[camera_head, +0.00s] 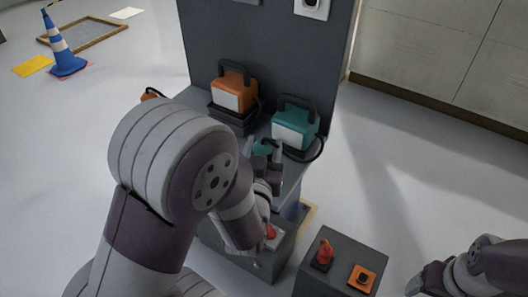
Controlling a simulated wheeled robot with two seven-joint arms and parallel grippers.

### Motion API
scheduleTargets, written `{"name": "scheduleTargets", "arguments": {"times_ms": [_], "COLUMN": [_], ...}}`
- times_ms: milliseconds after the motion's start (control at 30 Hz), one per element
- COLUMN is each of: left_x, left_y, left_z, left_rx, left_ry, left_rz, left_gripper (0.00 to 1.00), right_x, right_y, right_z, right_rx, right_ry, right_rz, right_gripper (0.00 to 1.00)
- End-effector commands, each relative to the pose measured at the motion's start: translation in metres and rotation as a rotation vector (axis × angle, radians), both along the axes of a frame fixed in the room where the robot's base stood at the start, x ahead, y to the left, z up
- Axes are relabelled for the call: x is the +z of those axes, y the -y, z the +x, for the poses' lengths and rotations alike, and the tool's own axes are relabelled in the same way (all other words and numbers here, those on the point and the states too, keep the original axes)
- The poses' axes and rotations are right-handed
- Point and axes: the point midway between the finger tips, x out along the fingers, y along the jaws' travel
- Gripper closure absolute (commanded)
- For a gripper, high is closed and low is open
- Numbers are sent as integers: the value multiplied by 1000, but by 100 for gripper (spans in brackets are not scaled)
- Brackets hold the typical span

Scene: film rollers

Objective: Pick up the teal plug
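The teal plug (263,147) is a small piece on the grey bench top, left of the teal boxy unit (294,128) with a black handle and black cable. My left gripper (265,155) is at the plug, its fingers apart with the plug showing between or just beyond their tips. I cannot see contact, and the gripper hides part of the plug. My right gripper (421,283) is low at the right, far from the plug, only partly visible and its finger gap unclear.
An orange unit (233,94) stands left of the teal one, before a dark upright panel (270,50) with a white socket (312,7). A grey block (345,262) carries a red piece and an orange socket. A blue cone (63,50) stands on the floor far left.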

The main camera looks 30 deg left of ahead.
Motion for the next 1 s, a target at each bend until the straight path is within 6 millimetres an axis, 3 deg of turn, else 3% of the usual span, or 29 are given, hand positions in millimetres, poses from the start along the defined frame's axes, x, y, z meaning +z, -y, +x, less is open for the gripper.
{"name": "scheduleTargets", "arguments": {"times_ms": [33,100,167,467,667,1000], "left_x": [0,0,0,8,44,90], "left_y": [0,0,0,0,0,78], "left_z": [0,0,0,0,0,-1], "left_rx": [0,0,0,0,1,-11], "left_ry": [0,0,0,2,3,2], "left_rz": [0,0,0,0,0,-4], "left_gripper": [66,89,95,95,95,95], "right_x": [0,0,0,5,26,50], "right_y": [0,0,0,0,0,0], "right_z": [0,0,0,0,0,0], "right_rx": [0,0,0,0,0,0], "right_ry": [0,0,0,0,0,0], "right_rz": [0,0,0,0,0,0], "right_gripper": [24,24,24,24,24,24]}}
